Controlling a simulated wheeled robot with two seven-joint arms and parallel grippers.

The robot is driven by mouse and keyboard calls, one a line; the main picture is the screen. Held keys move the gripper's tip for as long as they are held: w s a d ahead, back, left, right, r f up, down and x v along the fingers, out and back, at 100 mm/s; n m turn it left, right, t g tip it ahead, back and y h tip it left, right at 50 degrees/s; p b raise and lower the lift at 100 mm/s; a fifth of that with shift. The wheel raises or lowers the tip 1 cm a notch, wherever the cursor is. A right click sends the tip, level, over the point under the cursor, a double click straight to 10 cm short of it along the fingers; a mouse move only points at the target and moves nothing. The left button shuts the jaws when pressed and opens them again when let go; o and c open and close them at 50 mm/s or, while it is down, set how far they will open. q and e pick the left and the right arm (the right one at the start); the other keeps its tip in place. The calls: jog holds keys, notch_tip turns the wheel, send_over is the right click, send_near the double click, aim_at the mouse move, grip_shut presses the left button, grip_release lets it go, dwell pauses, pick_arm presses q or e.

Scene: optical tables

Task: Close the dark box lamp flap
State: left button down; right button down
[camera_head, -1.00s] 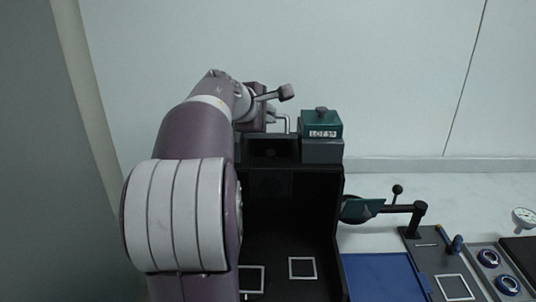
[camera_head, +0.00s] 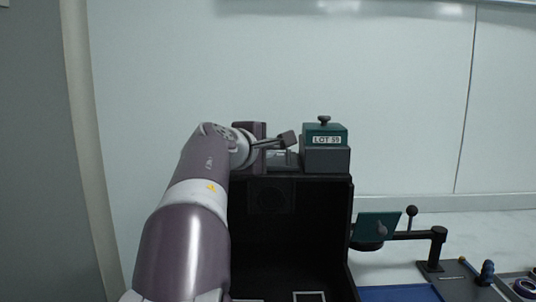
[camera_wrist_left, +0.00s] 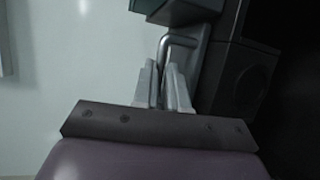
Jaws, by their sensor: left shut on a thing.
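My left gripper (camera_wrist_left: 166,88) is shut on a bent grey metal handle (camera_wrist_left: 178,43) at the box's top. In the head view the left gripper (camera_head: 280,158) is at the top rear edge of the box, partly hidden by its own wrist. The flap itself is hard to make out against the dark box. My right gripper is not in view.
A green-lidded block labelled LOT 59 (camera_head: 325,140) sits on top of the box, close right of my left gripper. A stand with a green plate (camera_head: 376,226) is right of the box. A blue mat (camera_head: 400,294) and tools lie lower right. A pale wall is behind.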

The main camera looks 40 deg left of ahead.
pick_arm(q)
jog(key=shift+f, duration=0.55)
jog(key=c, duration=1.4)
grip_release()
jog(key=shift+o, duration=1.2)
jog(key=shift+s+a+r, duration=0.1)
jog(key=shift+s+a, duration=0.05)
jog(key=shift+a, duration=0.05)
jog(key=shift+d+r, duration=0.1)
jog(key=shift+s+d+r, duration=0.1)
jog(key=shift+s, duration=0.2)
jog(key=v, duration=1.2)
